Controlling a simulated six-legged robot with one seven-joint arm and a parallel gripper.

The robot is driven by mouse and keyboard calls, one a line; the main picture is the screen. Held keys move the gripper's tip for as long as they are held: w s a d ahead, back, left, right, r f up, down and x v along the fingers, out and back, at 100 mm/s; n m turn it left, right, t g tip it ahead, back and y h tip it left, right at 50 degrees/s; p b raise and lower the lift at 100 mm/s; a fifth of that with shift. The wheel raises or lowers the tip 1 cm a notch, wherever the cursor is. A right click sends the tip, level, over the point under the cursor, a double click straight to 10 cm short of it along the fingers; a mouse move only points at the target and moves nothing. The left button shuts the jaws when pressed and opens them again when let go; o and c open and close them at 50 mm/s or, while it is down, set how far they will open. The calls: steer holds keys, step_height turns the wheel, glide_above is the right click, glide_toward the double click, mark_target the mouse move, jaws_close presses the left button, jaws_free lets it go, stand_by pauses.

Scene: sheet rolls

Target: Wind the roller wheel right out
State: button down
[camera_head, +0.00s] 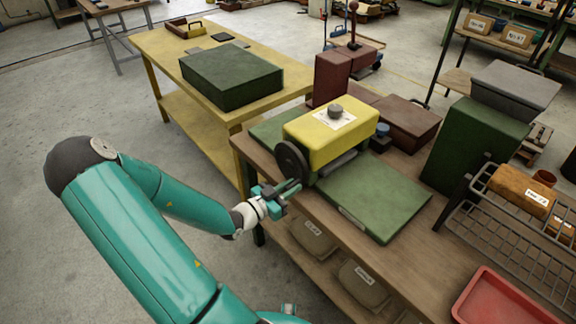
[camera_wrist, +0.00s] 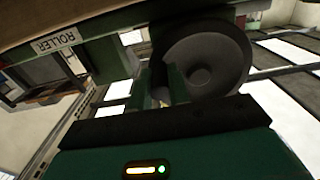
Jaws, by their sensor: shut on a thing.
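The roller wheel (camera_head: 289,158) is a dark grey disc on the left end of a machine with a yellow top block (camera_head: 345,145) and green bed (camera_head: 375,195). In the wrist view the wheel (camera_wrist: 215,62) fills the upper right, with a round hub. My gripper (camera_head: 291,187) is at the wheel's lower front edge. In the wrist view its green fingers (camera_wrist: 160,86) close at the wheel's left side, on a dark part of it that I cannot see clearly. A "ROLLER" label (camera_wrist: 55,43) is on the machine's edge. The wheel's turned angle cannot be told.
The machine stands on a brown bench (camera_head: 345,225) with sacks on a shelf below. A green box (camera_head: 475,145), wire rack (camera_head: 505,225) and red tray (camera_head: 500,300) are to the right. A yellow table (camera_head: 165,55) is behind left. The floor at left is clear.

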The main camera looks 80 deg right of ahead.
mark_target(277, 150)
steer(key=shift+w+d+f, duration=0.45)
steer(key=shift+f, duration=0.2)
steer(key=shift+w+d+f, duration=0.45)
steer(key=shift+f, duration=0.15)
steer(key=shift+w+d+f, duration=0.1)
steer(key=shift+w+d, duration=0.6)
steer(key=shift+w, duration=0.2)
steer(key=shift+w+d+f, duration=0.1)
steer(key=shift+w+d, duration=0.6)
steer(key=shift+w, duration=0.15)
steer(key=shift+w+d+r, duration=1.05)
steer(key=shift+w+r, duration=0.05)
steer(key=shift+w, duration=0.15)
steer(key=shift+w+d+r, duration=0.1)
steer(key=shift+d+r, duration=0.05)
steer(key=shift+r, duration=0.3)
steer(key=shift+w+d+r, duration=0.1)
steer(key=shift+r, duration=0.3)
steer(key=shift+w+d+r, duration=0.1)
steer(key=shift+d+r, duration=0.05)
steer(key=shift+r, duration=1.9)
steer(key=shift+s+r, duration=0.15)
steer(key=shift+s, duration=0.05)
steer(key=shift+c, duration=1)
jaws_free()
steer(key=shift+a, duration=0.2)
steer(key=v, duration=0.9)
